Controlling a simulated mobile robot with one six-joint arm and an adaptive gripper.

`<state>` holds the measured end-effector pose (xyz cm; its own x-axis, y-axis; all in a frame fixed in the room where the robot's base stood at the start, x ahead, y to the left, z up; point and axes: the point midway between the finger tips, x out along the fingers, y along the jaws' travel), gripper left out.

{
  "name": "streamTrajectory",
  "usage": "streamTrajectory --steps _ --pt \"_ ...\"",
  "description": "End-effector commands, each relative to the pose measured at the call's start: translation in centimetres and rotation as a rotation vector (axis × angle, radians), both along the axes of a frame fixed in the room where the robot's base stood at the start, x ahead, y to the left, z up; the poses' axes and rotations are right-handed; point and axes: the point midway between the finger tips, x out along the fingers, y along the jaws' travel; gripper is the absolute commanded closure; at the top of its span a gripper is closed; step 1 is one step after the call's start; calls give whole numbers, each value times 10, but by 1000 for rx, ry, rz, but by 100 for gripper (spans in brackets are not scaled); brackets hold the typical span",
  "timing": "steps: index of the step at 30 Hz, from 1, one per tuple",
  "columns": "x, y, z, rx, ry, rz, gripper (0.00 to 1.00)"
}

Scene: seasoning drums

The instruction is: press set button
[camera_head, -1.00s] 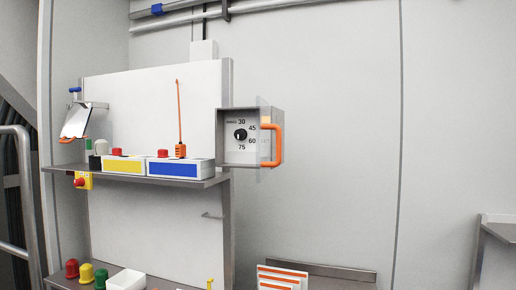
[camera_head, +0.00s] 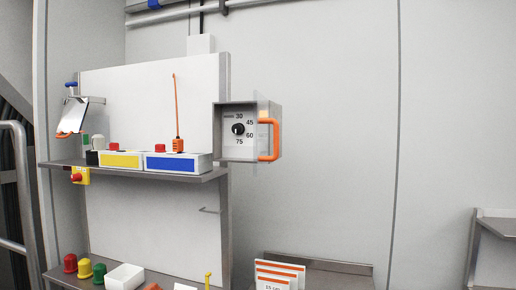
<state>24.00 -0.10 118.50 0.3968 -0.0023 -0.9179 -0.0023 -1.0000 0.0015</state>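A grey box (camera_head: 222,149) on the wall panel's right edge has a white dial face with a black knob (camera_head: 238,129) and the numbers 30, 45, 60 and 75. An orange handle (camera_head: 275,140) stands at its right side, by a clear panel (camera_head: 262,108). I cannot make out a button marked "set". Small red buttons or caps top the yellow-fronted box (camera_head: 121,160) and the blue-fronted box (camera_head: 173,162) on the shelf. A yellow box with a red button (camera_head: 77,176) hangs under the shelf's left end. My gripper is not in view.
Red, yellow and green caps (camera_head: 85,269), a white block (camera_head: 125,277) and orange-striped cards (camera_head: 280,273) are lower down. The wall at right is bare.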

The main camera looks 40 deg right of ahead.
Motion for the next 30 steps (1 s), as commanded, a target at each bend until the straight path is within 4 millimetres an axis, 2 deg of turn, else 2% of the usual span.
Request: streamTrajectory --steps 8,30 --pt "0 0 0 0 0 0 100" --pt "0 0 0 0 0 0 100"
